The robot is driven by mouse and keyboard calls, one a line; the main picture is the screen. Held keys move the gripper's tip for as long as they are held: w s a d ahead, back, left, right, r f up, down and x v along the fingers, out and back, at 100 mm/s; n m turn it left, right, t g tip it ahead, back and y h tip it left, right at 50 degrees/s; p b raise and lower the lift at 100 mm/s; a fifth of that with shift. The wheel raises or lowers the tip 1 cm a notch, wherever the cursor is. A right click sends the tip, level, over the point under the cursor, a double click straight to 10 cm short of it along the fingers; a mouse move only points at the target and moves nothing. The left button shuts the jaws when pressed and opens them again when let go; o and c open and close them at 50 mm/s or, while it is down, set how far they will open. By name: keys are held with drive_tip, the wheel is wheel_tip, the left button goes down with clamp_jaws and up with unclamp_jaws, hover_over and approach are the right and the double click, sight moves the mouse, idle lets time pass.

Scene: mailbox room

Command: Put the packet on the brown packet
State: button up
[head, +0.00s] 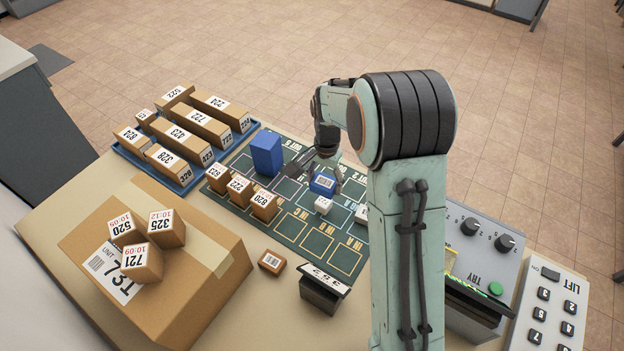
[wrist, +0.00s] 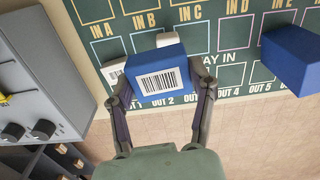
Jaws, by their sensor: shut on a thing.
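The blue packet (head: 322,184) with a white barcode label is between the fingers of my gripper (head: 325,178), over the far part of the green mat. In the wrist view, my gripper (wrist: 161,84) is shut on the blue packet (wrist: 158,82), one finger at each side. I cannot tell whether the packet touches the mat. A small brown packet (head: 271,262) with a barcode label lies on the table, in front of the mat's near edge. It is well apart from my gripper and out of the wrist view.
The green mat (head: 318,238) holds a tall blue box (head: 266,153), several numbered brown boxes and a white cube (head: 323,205). A blue tray (head: 184,187) of boxes stands far left. A large carton (head: 205,262) bears three small boxes. A dark stand (head: 322,292) is beside the brown packet.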

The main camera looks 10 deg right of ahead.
drive_tip(key=s+a+r+n, duration=0.2)
drive_tip(key=s+a+r, duration=0.25)
drive_tip(key=a, duration=0.25)
drive_tip(key=s+a+r+n, duration=0.1)
drive_tip(key=s+a+r, duration=0.2)
drive_tip(key=s+a, duration=0.25)
hover_over(272, 261)
drive_tip(key=shift+n, duration=0.3)
wheel_tip(272, 261, down, 13)
drive_tip(key=shift+r, duration=0.1)
drive_tip(key=shift+f, duration=2.4)
drive_tip(key=o, duration=1.2)
drive_tip(key=shift+f, duration=0.15)
drive_tip(key=shift+c, duration=0.2)
